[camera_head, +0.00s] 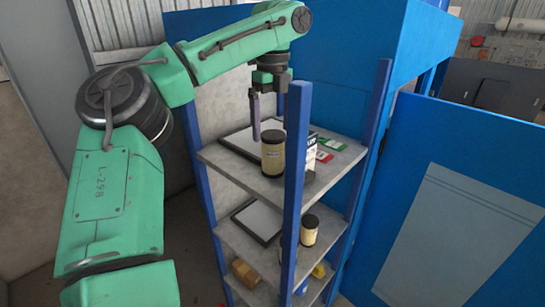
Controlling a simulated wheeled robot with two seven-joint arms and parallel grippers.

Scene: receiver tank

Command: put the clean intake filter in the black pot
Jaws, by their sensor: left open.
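A cream cylindrical filter with dark end caps and a small label (273,155) stands upright on the top shelf of a blue-posted rack. A similar filter (309,231) stands on the middle shelf, and another cylinder beside it is partly hidden by the front post. I cannot tell from their looks which is the clean intake filter. My left gripper (267,112) points down just above the top-shelf filter, open, with the front post close on its right. I cannot make out a black pot for sure. My right gripper is not in view.
The blue front post (294,195) rises close to the gripper. Behind the filter lie a dark-edged flat panel (235,141), a white box (311,150) and red and green cards (331,144). A blue cabinet panel (455,215) stands at right.

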